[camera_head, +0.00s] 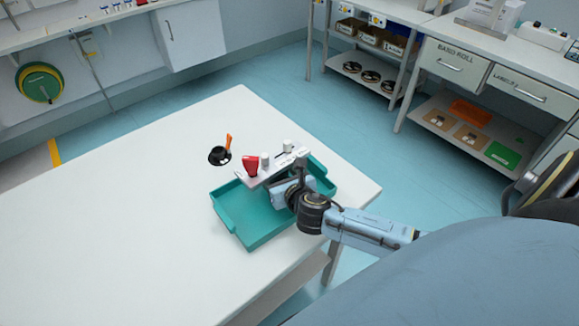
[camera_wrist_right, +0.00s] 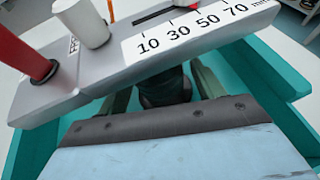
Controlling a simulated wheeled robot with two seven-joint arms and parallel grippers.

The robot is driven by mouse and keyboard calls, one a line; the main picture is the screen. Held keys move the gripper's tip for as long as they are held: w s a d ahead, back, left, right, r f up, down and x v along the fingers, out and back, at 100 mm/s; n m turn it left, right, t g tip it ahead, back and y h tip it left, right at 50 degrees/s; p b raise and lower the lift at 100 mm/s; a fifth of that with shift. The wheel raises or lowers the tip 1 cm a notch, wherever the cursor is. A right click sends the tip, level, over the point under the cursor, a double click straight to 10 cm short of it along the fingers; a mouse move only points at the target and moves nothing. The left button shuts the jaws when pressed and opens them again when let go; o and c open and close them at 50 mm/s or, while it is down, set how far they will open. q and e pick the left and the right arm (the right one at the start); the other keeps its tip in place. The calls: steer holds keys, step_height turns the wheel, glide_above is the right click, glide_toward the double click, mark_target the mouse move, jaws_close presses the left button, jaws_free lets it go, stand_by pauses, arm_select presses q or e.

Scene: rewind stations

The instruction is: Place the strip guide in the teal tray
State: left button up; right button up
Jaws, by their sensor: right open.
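The strip guide (camera_head: 270,172) is a light grey bar with a red piece, white posts and a millimetre scale. In the head view it lies across the upper part of the teal tray (camera_head: 245,225). In the right wrist view the strip guide (camera_wrist_right: 150,50) crosses the picture above the teal tray (camera_wrist_right: 270,88). I cannot tell whether it rests on the tray. My right gripper (camera_head: 288,190) is at the guide's near side, over the tray. Its fingers (camera_wrist_right: 165,90) are apart, and the guide hides their tips. My left gripper is out of view.
A black reel with an orange piece (camera_head: 220,154) stands on the white table (camera_head: 130,200), left of the guide. The table's left part is clear. Shelves with boxes and reels (camera_head: 365,65) and a drawer bench (camera_head: 490,75) stand behind at right.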

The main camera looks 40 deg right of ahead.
steer(key=p+v, duration=0.1)
steer(key=v, duration=0.9)
steer(key=shift+p, duration=0.35)
